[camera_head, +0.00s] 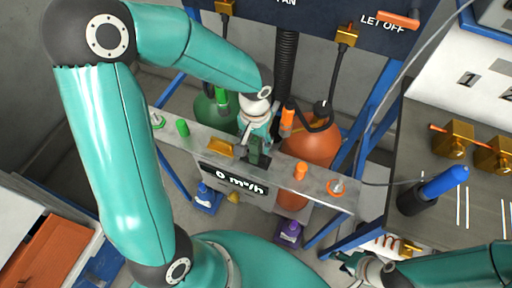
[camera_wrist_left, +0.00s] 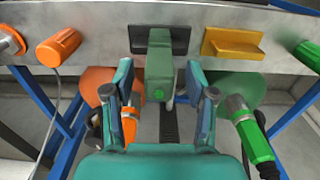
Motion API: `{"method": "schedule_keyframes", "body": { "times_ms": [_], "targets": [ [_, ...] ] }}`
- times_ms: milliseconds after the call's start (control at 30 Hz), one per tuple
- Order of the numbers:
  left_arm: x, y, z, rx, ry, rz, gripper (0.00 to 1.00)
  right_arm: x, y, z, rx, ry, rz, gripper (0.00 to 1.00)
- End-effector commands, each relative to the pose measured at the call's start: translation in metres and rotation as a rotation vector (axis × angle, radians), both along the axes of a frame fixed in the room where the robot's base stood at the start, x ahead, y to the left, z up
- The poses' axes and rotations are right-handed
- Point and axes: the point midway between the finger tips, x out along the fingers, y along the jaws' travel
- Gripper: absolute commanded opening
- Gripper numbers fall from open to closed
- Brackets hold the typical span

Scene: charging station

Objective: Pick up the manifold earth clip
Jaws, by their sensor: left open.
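A green block (camera_wrist_left: 159,70) with a black base stands on the grey manifold bar (camera_wrist_left: 95,55); I take it to be the earth clip, but no label confirms this. It also shows as a dark green piece (camera_head: 255,153) in the head view. My left gripper (camera_wrist_left: 158,86) is open, with its fingers on either side of the block in the wrist view. I cannot tell whether they touch it. In the head view the left gripper (camera_head: 256,137) is just above the bar. My right gripper (camera_head: 362,267) is low at the right; its jaws are unclear.
A yellow handle (camera_wrist_left: 232,43) is close beside the block. Orange knobs (camera_head: 300,170) and a green knob (camera_head: 182,127) are also on the bar. An orange cylinder (camera_head: 312,145) and a green one (camera_head: 212,115) stand behind. A blue-handled tool (camera_head: 440,183) is on the right bench.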

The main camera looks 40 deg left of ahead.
Motion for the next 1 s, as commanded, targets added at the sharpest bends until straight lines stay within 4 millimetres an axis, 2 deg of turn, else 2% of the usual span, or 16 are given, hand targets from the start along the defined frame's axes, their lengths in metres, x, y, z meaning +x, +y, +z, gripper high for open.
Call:
{"method": "schedule_keyframes", "body": {
  "times_ms": [100, 200, 467, 800, 1000],
  "targets": [
    [0.000, -0.001, -0.018, 0.000, 0.004, 0.000, 0.56, 0.000, 0.000, 0.002, 0.000, 0.000, 0.000, 0.40],
    [0.000, -0.001, -0.027, -0.001, 0.002, -0.001, 0.56, 0.000, 0.000, 0.002, 0.000, 0.000, 0.000, 0.40],
    [0.000, -0.002, -0.029, -0.002, -0.001, -0.001, 0.56, 0.000, 0.000, 0.002, 0.000, 0.000, 0.000, 0.40],
    [0.000, -0.002, -0.029, -0.002, -0.001, -0.001, 0.01, 0.000, 0.000, 0.002, 0.000, 0.000, 0.000, 0.40],
    [0.001, -0.002, -0.029, -0.002, -0.001, -0.001, 0.00, 0.000, 0.000, 0.002, 0.000, 0.000, 0.000, 0.40]
  ]
}}
